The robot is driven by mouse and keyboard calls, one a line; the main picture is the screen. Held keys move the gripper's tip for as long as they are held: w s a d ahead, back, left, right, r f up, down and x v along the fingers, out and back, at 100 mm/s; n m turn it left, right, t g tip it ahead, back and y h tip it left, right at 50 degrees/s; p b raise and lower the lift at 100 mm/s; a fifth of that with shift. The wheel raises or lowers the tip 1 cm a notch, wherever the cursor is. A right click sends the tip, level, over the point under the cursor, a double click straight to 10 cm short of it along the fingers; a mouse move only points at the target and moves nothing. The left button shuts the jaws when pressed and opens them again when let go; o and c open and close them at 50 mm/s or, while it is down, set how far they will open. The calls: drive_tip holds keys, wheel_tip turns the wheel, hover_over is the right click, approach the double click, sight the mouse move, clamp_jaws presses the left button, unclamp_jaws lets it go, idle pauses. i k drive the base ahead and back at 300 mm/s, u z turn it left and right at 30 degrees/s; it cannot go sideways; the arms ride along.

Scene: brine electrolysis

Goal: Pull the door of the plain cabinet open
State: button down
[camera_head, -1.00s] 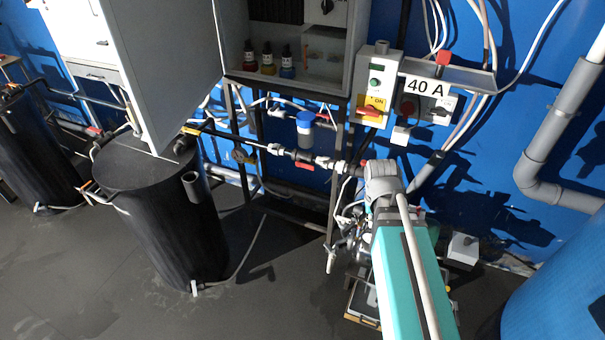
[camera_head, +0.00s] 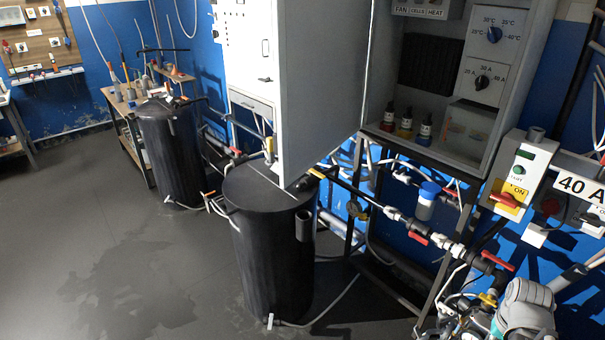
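A grey cabinet (camera_head: 450,70) stands at the upper right with its front open. A plain grey door (camera_head: 322,85) stands wide open from its left side, swung out toward me. Dials, a dark panel and several small bottles show inside. Left of the door is a white cabinet front (camera_head: 240,40) with dark handles, partly hidden by the door. I cannot tell for sure which one the task calls plain. My gripper is not in view; only a grey and teal joint of my arm shows at the bottom right, well away from the door.
A black drum (camera_head: 268,245) stands below the door, and another black drum (camera_head: 172,150) stands further left. Pipes with red valves (camera_head: 418,238) run below the cabinet. A switch box (camera_head: 520,175) hangs at the right. The dark floor (camera_head: 110,240) at the left is clear.

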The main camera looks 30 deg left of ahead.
sight(320, 47)
drive_tip(key=k, duration=1.25)
drive_tip(key=u, duration=0.3)
drive_tip(key=i, duration=0.55)
drive_tip(key=u, duration=0.6)
drive_tip(key=i, duration=1.2)
drive_tip(key=z, duration=0.7)
